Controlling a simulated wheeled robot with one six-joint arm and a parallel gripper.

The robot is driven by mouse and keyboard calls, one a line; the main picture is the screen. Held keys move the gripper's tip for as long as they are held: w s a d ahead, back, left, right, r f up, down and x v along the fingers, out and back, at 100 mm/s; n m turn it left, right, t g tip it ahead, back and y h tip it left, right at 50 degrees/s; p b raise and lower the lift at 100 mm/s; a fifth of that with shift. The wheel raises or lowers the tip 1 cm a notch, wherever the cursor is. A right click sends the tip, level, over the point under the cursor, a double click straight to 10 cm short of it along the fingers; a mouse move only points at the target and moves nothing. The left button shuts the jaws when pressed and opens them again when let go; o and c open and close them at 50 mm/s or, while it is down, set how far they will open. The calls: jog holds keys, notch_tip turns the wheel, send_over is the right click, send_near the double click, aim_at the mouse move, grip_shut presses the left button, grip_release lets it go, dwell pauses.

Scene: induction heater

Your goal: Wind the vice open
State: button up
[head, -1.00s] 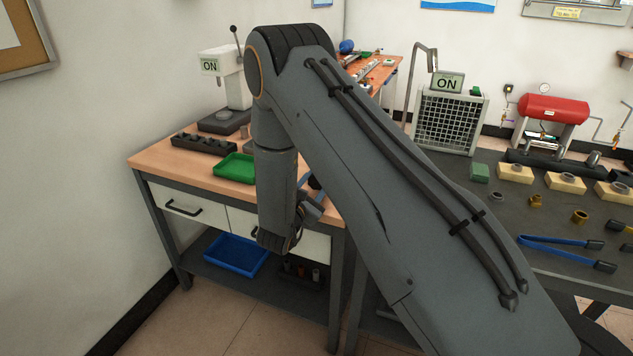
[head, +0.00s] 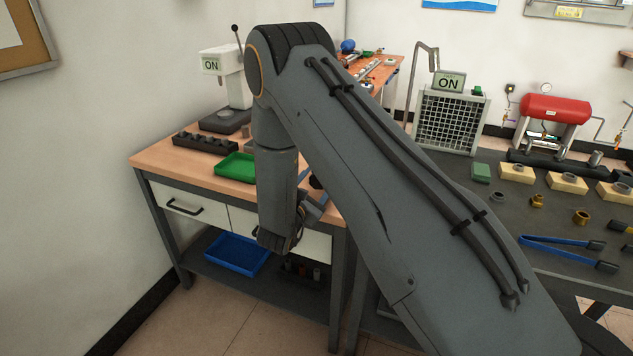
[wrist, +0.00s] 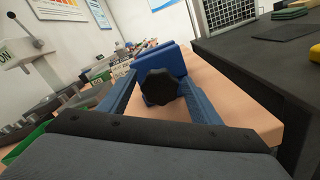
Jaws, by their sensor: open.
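The vice (wrist: 170,62) is blue and stands on the wooden bench in the wrist view. Its black knob-like handle (wrist: 160,86) faces the camera in front of the blue body. My gripper (wrist: 160,100) is open, with one blue finger on the left of the handle and one on the right. I cannot tell whether the fingers touch it. In the head view my arm hides almost all of the vice and most of the gripper. How far apart the vice jaws are does not show.
A green tray (head: 236,167), a black block with holes (head: 205,143) and a white press (head: 228,80) stand left on the wooden bench (head: 165,156). A dark table (head: 480,217) with blue tongs (head: 560,247) and several small parts is at the right, close beside the bench.

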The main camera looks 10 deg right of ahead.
jog(key=b+v, duration=0.1)
jog(key=v, duration=0.6)
jog(key=shift+s+a+b, duration=0.2)
jog(key=shift+a+b, duration=0.05)
jog(key=shift+b, duration=0.15)
